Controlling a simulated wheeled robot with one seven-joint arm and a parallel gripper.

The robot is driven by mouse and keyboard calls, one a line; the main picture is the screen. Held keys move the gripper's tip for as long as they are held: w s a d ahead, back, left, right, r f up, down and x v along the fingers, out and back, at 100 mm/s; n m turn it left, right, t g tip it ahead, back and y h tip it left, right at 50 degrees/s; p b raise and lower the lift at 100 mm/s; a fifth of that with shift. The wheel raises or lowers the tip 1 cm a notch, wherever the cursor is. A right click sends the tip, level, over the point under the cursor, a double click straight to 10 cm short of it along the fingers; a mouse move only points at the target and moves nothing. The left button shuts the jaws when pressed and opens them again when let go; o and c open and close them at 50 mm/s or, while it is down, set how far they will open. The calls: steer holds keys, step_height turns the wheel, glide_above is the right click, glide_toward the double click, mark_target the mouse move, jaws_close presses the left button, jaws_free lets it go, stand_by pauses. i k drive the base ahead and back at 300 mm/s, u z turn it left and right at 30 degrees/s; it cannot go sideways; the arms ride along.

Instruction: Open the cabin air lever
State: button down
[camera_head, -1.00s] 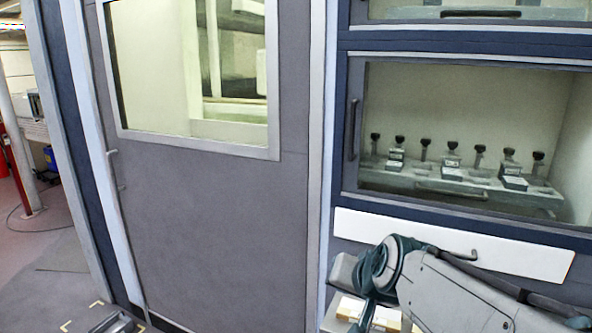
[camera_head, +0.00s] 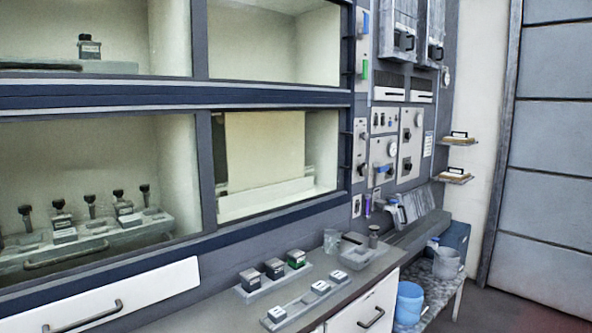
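The control panel (camera_head: 384,155) stands right of centre at the end of the glazed cabinets. It carries gauges and several small handles. Higher up on the narrow strip are a blue handle (camera_head: 364,22) and a green handle (camera_head: 364,69). The labels are too small to read, so I cannot tell which one is the cabin air lever or how it is set. My gripper is not in view.
A worktop (camera_head: 222,314) with small dark and white blocks runs below the cabinets. A blue bucket (camera_head: 408,303) and a low bench (camera_head: 440,293) stand at the lower right. A grey panelled door (camera_head: 549,150) closes the right side. Dark floor shows in front of it.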

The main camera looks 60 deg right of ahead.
mark_target(384, 168)
steer(key=z, duration=1.25)
steer(key=k, duration=0.2)
steer(key=z, duration=1.5)
steer(key=i, duration=0.5)
steer(key=k, duration=0.6)
steer(key=z, duration=0.75)
steer(key=i, duration=1.65)
steer(key=u, duration=0.65)
steer(key=i, duration=0.65)
steer(key=u, duration=0.25)
